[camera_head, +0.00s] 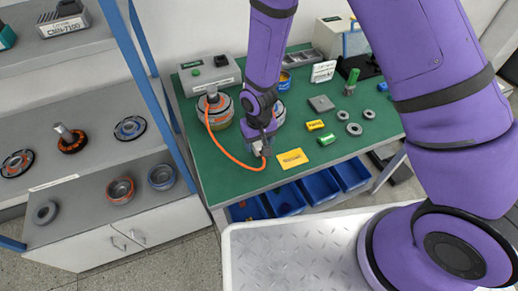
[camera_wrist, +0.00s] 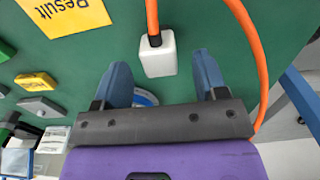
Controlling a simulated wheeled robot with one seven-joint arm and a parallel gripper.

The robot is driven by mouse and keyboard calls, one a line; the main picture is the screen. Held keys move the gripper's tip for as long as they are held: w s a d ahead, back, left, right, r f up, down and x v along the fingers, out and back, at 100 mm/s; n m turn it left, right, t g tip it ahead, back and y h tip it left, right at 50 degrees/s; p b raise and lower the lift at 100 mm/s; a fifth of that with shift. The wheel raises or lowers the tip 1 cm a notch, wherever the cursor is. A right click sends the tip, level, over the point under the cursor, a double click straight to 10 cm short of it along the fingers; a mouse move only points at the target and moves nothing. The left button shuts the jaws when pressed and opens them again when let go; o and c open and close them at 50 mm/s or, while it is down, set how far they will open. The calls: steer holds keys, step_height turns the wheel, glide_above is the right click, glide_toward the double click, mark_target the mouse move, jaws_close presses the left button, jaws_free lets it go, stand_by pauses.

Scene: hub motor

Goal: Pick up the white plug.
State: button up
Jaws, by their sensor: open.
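The white plug (camera_wrist: 158,56) is a small white block on the end of an orange cable (camera_wrist: 240,15). In the wrist view it lies over the green bench top, ahead of and between the fingers of my gripper (camera_wrist: 163,75). The fingers are spread and hold nothing; a gap shows on both sides of the plug. In the head view my gripper (camera_head: 262,142) hangs low over the bench, and the plug (camera_head: 257,149) shows partly at its tip. The orange cable (camera_head: 222,150) runs from a motor part at the left to the plug.
A yellow "Result" card (camera_head: 292,158) lies close to the right of the plug. A grey-green control box (camera_head: 209,75) stands at the back left. Small blocks and rings lie on the right of the green bench (camera_head: 215,172). Blue bins (camera_head: 286,199) sit below its front edge.

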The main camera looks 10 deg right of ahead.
mark_target(259, 146)
steer(key=shift+s+f, duration=0.15)
steer(key=shift+f, duration=0.85)
steer(key=shift+s+f, duration=0.1)
steer(key=shift+f, duration=0.9)
steer(key=c, duration=1.1)
steer(key=shift+c, duration=0.2)
steer(key=shift+r, duration=0.2)
